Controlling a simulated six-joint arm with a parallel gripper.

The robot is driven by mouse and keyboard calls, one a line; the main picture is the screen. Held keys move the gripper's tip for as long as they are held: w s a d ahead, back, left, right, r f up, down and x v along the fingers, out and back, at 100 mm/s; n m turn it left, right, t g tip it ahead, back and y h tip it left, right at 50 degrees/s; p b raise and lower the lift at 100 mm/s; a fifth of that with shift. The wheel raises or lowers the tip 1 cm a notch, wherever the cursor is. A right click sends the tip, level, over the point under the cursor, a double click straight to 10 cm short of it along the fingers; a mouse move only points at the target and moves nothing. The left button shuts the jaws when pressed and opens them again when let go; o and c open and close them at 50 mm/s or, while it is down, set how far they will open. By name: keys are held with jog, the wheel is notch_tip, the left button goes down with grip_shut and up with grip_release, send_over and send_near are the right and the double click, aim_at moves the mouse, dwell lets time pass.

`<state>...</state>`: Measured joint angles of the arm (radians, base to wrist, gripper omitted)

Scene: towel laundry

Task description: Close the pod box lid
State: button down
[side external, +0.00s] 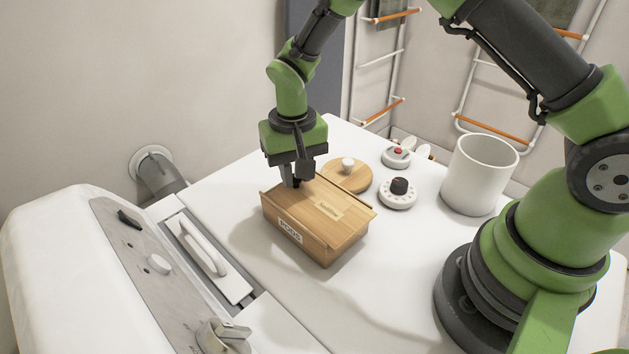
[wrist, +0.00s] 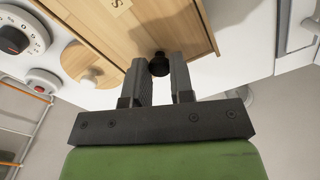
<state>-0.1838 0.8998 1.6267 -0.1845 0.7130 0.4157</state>
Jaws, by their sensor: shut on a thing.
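The wooden pod box (side external: 284,230), with a "PODS" label on its side, sits on the white worktop. Its light wood lid (side external: 342,221) lies flat across the top, and no opening shows; I cannot tell whether it is fully home. My gripper (side external: 295,184) points down at the far left end of the lid. In the wrist view my gripper (wrist: 160,68) has its two fingers on either side of a small black knob (wrist: 159,64) on the lid (wrist: 150,30), and is shut on it. The fingers hide much of the knob in the side view.
A round wooden lid with a white knob (side external: 348,166) lies just behind the box. Two dials (side external: 398,193) (side external: 396,157) and a white canister (side external: 478,175) stand to the right. A white appliance with a handle (side external: 203,247) is at the left. The worktop in front is clear.

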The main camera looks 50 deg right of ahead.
jog(key=shift+w, duration=0.9)
jog(key=c, duration=1)
grip_release()
notch_tip(320, 180, up, 10)
jog(key=shift+f, duration=0.1)
